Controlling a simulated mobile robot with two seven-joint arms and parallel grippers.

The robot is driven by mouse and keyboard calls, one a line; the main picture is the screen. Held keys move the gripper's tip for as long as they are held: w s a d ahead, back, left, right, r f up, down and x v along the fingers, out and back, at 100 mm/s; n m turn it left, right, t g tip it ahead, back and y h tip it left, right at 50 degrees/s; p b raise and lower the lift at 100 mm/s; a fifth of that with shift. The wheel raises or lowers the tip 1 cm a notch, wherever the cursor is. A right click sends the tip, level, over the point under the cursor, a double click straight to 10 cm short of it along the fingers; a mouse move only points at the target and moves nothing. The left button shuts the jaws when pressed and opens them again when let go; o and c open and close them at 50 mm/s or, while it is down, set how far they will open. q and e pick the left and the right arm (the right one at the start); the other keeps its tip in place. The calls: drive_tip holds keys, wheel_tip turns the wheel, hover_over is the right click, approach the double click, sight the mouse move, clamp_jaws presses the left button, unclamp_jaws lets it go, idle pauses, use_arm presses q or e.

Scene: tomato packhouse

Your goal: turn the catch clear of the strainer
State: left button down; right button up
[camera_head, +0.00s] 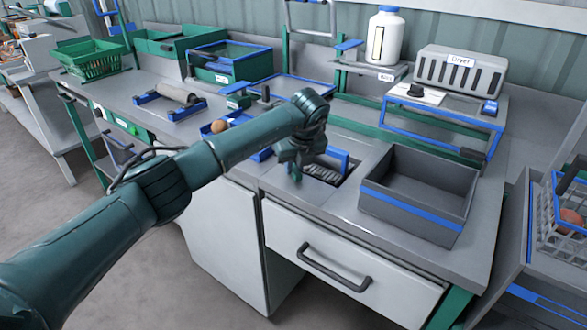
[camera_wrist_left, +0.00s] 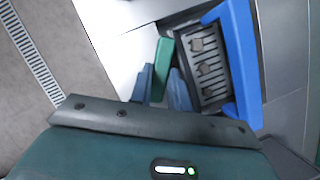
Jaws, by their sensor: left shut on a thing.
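The strainer (camera_head: 322,174) is a dark slotted grate with a blue handle, set in a recess of the grey worktop. In the left wrist view the strainer (camera_wrist_left: 211,66) shows pale slots, a few brownish lumps and its blue bar (camera_wrist_left: 239,60) on the right. The catch (camera_wrist_left: 162,62) is a green bar beside the strainer's left edge; whether it overlaps the rim I cannot tell. My left gripper (camera_wrist_left: 160,90) is shut on the catch, one blue-grey finger on each side. My right gripper is not in view.
A grey open box with a blue band (camera_head: 412,213) stands right of the recess. Behind are a blue-edged stand (camera_head: 440,118), a white bottle (camera_head: 385,40) and a grey slotted dryer (camera_head: 460,75). A drawer handle (camera_head: 333,270) juts from the front below.

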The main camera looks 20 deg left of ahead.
use_arm(q)
drive_tip(key=n, duration=0.1)
drive_tip(key=n+b, duration=0.1)
drive_tip(key=shift+w+d+n+g+y, duration=0.15)
drive_tip(key=shift+n+g+y, duration=0.25)
drive_tip(key=shift+n+g+b, duration=0.3)
drive_tip(key=shift+n+b, duration=0.35)
drive_tip(key=shift+n, duration=0.45)
drive_tip(key=shift+w+d+n+g+y+b, duration=0.1)
drive_tip(key=shift+n+g+y+b, duration=0.25)
drive_tip(key=shift+n, duration=0.45)
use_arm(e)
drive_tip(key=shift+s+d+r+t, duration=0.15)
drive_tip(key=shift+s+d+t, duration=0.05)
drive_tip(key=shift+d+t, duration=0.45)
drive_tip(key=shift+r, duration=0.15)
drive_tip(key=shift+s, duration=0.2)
use_arm(q)
drive_tip(key=c, duration=1.3)
unclamp_jaws()
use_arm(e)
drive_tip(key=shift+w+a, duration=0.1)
